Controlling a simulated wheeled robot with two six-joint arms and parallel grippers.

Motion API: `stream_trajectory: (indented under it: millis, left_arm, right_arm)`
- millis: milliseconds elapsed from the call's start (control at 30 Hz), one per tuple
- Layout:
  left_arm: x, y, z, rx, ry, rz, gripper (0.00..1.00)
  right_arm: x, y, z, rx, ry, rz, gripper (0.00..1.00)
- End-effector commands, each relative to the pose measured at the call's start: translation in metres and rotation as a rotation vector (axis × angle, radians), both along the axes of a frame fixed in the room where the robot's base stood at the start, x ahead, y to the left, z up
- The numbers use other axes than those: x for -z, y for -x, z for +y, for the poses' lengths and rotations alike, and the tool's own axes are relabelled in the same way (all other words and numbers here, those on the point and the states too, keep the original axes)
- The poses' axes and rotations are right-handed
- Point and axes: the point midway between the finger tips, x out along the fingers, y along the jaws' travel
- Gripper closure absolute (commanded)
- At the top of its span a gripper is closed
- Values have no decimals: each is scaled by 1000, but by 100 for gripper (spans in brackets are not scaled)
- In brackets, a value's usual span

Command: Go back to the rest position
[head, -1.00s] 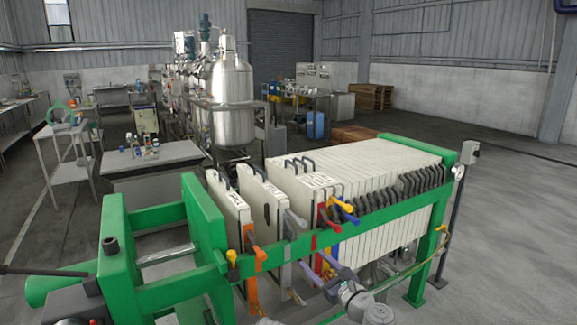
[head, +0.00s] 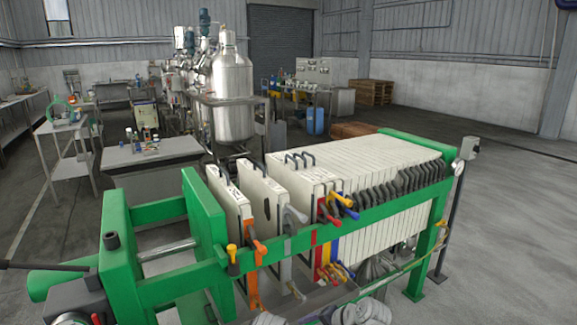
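Grey rounded parts of my own arm show at the bottom edge of the head view, low in front of the filter press (head: 340,240). I cannot make out fingers on them, and neither gripper can be picked out. The press has a green frame and a stack of white plates. Two plates (head: 228,200) stand apart from the main stack, with gaps between them. Coloured handles (head: 340,203) stick out along its near side.
The press fills the near middle. A steel tank (head: 232,100) stands behind it. A grey table (head: 150,155) with small bottles is at left, and a steel cart (head: 70,170) is further left. Open floor (head: 510,230) lies to the right.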

Motion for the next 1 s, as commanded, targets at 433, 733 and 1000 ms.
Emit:
stream_trajectory:
  millis: [433, 733, 1000]
  left_arm:
    - [-6, 0, 0, 0, 0, 0, 50]
    - [-71, 0, 0, 0, 0, 0, 50]
    - [-106, 0, 0, -1, 0, 0, 50]
  right_arm:
    - [49, 77, -106, -652, 735, 197, 36]
    - [-16, 106, -40, -833, 782, 203, 36]
    - [-52, 131, -1, -961, 830, 211, 36]
